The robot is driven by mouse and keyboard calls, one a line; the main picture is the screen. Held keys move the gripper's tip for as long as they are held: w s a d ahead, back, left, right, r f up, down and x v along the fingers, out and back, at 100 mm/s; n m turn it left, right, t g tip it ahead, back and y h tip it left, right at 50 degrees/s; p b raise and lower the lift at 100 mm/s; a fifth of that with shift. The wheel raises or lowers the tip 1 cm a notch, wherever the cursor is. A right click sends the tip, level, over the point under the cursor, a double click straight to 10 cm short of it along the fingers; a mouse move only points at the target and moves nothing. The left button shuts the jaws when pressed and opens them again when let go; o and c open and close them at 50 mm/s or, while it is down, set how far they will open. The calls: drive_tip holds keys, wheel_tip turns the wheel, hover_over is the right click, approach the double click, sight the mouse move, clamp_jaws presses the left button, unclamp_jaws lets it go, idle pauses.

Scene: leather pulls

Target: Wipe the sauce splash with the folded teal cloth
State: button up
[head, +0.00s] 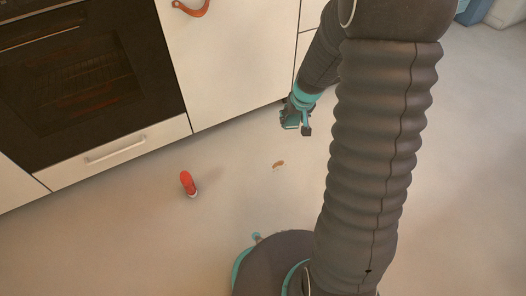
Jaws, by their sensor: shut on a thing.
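My gripper (297,127) hangs low over the floor in front of the white cabinet, left of my dark ribbed arm. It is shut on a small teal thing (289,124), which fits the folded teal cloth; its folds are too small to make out. A small brown patch, the sauce splash (278,165), lies on the pale floor, below and slightly left of the gripper in the picture. The gripper and cloth appear apart from the splash.
Floor around the splash is clear.

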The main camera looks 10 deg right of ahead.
sight(287, 131)
drive_tip(key=f+m+g, duration=0.1)
drive_tip(key=f, duration=0.1)
drive_tip(key=a+f+m+g+p, duration=0.1)
drive_tip(key=f+m, duration=0.1)
drive_tip(key=f+m+g, duration=0.1)
drive_tip(key=f, duration=0.1)
drive_tip(key=shift+a+f+m, duration=0.15)
drive_tip(key=shift+a+m, duration=0.15)
drive_tip(key=shift+a, duration=0.05)
drive_tip(key=shift+w+a+f+m+t+y+p, duration=0.25)
drive_tip(key=shift+w+a+f+m+t+y, duration=0.4)
drive_tip(key=shift+f+m+y, duration=1.9)
drive_tip(key=shift+w+a+f+m+t+y+p, duration=0.2)
drive_tip(key=shift+w+a+f+m+t+y, duration=0.4)
drive_tip(key=shift+f+m+y, duration=1.9)
drive_tip(key=shift+w+a+f+m+t+y+p, duration=0.25)
drive_tip(key=shift+w+a+f+m+t+y, duration=0.45)
drive_tip(key=shift+f+m, duration=3.3)
drive_tip(key=shift+s+d+f+n+y, duration=0.1)
drive_tip(key=shift+s+f+n+y, duration=0.15)
drive_tip(key=shift+f+n, duration=0.3)
drive_tip(key=shift+r, duration=0.15)
